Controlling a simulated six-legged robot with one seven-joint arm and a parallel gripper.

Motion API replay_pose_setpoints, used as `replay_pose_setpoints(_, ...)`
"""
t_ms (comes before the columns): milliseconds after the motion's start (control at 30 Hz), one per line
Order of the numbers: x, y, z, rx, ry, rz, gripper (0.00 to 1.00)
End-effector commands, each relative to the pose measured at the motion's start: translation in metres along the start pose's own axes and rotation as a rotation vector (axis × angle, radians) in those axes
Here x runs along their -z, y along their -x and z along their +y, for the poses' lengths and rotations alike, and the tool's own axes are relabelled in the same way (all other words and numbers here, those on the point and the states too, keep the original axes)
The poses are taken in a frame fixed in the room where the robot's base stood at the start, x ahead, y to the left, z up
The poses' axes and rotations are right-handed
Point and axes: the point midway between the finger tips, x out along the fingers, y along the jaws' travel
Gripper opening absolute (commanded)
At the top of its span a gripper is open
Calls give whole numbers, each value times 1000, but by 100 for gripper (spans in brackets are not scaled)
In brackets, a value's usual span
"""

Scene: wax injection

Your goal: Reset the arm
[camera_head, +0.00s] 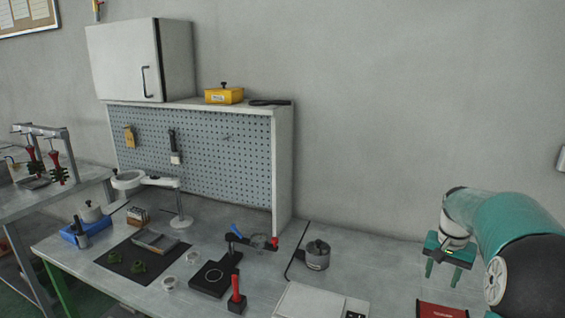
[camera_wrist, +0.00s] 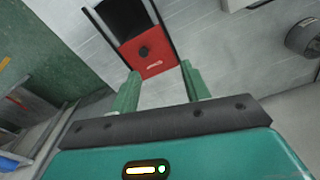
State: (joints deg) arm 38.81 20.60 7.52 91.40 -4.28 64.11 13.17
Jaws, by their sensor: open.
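My gripper (camera_head: 442,270) is at the right of the head view, at the end of my teal arm, with its green fingers pointing down. It is open and empty, held above the right end of the workbench. In the wrist view my gripper (camera_wrist: 160,88) shows two green fingers apart with nothing between them. A red and black device (camera_wrist: 148,55) lies beyond the fingertips, and its red part (camera_head: 441,310) also shows at the bottom of the head view.
The workbench (camera_head: 385,262) holds a grey pot (camera_head: 317,256), a white box (camera_head: 320,303), a black clamp stand (camera_head: 212,278) and a white magnifier lamp (camera_head: 180,221). A pegboard (camera_head: 205,160) and white cabinet (camera_head: 125,62) stand behind. Bare bench lies between pot and gripper.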

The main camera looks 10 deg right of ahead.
Motion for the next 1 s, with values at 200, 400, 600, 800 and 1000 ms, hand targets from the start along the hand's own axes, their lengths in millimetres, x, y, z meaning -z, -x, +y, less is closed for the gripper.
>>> replay_pose_setpoints(200, -60, 48, -45, 9, 139, 77, 47)
replay_pose_setpoints(400, -120, 79, -73, 28, 258, 143, 47)
replay_pose_setpoints(600, -181, 100, -88, 56, 373, 208, 47)
replay_pose_setpoints(800, -241, 110, -94, 95, 485, 271, 47)
replay_pose_setpoints(1000, -298, 109, -93, 145, 595, 331, 47)
